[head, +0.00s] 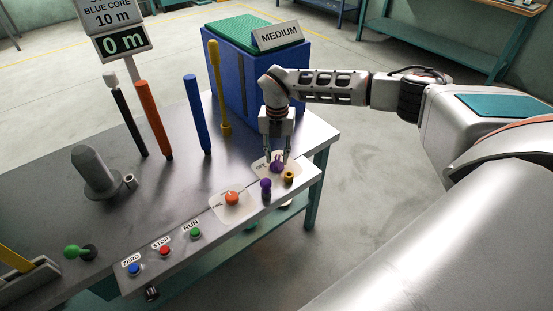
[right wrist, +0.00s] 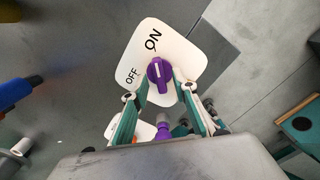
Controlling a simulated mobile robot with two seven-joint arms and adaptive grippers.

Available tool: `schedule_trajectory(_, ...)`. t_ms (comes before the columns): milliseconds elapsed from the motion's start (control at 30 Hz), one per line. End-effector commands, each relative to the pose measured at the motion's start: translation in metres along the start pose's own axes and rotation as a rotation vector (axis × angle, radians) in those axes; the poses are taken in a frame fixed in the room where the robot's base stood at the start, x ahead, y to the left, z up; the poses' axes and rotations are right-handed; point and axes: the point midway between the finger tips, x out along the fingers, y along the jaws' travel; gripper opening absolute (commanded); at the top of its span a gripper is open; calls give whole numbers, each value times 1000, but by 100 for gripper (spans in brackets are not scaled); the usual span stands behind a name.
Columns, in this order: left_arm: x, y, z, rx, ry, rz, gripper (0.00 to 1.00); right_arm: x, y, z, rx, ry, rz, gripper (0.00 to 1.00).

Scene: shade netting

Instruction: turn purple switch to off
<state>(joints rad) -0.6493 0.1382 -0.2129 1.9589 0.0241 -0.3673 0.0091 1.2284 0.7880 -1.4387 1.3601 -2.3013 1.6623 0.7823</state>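The purple switch (right wrist: 159,75) is a rotary knob on a white plate (right wrist: 190,48) marked ON and OFF. Its white line points up toward ON in the right wrist view. In the head view the purple switch (head: 277,165) sits at the right end of the table, partly hidden by my right gripper (head: 278,159). The right gripper points down, its two fingers on either side of the knob. In the right wrist view the right gripper (right wrist: 162,82) looks open, its fingertips close to the knob; contact is unclear. My left gripper is not in view.
A second, smaller purple knob (head: 266,184) and a yellow one (head: 289,177) stand close by. An orange knob (head: 232,198) is further left, then green, red and blue buttons. A blue crate (head: 285,85) and upright coloured rods stand behind.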

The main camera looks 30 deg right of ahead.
Motion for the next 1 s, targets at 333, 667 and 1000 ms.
schedule_trajectory(333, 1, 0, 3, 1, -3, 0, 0, 15, 0, 0, 0, 0, 2, 28)
schedule_trajectory(667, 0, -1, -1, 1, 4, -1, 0, 14, 0, 0, -1, 0, 2, 0)
schedule_trajectory(1000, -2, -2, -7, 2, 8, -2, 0, 13, 1, 0, -43, -1, 2, 0)
